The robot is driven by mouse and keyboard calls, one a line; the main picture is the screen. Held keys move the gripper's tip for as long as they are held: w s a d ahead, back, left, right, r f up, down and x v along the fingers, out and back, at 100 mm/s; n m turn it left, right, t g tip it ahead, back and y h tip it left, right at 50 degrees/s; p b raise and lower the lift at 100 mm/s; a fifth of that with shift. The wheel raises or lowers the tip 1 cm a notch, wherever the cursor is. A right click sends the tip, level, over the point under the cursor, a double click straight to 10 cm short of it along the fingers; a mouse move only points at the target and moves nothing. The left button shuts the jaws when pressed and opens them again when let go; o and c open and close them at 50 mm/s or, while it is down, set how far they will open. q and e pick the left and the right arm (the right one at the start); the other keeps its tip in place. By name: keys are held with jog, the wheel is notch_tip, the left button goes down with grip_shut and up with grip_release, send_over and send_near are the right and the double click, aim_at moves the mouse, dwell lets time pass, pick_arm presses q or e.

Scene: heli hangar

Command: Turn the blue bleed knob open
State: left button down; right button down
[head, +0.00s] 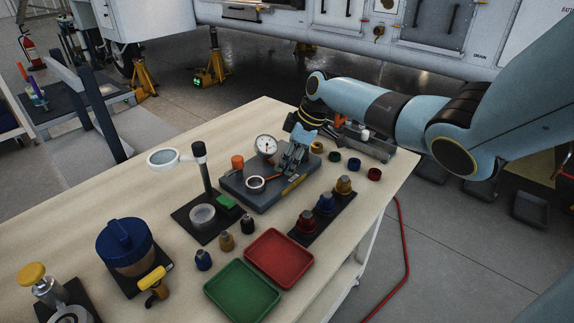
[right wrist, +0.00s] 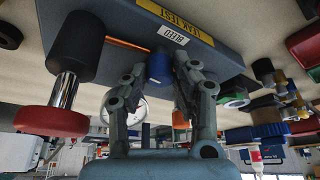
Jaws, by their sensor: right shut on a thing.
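The blue bleed knob (right wrist: 160,69) sits on the grey leak-test block (right wrist: 110,25), beside a white "BLEED" label (right wrist: 173,33). My right gripper (right wrist: 159,74) has a finger on each side of the knob and is shut on it. In the head view my right gripper (head: 291,165) reaches down onto the right part of the block (head: 262,203) and hides the knob. How far the knob is turned I cannot tell. My left gripper is not in view.
A dial gauge (head: 266,146) and an orange cap (head: 237,161) stand close to the gripper. A magnifier stand (head: 201,170) is left of the block. A red tray (head: 278,258), a green tray (head: 242,292) and several coloured fittings (head: 324,204) fill the table's front.

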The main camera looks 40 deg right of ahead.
jog(key=shift+n+g+y+b, duration=0.3)
jog(key=shift+n+b, duration=0.55)
jog(key=shift+n, duration=0.25)
jog(key=c, duration=1.1)
grip_release()
jog(key=shift+w, duration=0.1)
jog(key=shift+o, duration=0.2)
jog(key=v, duration=1.2)
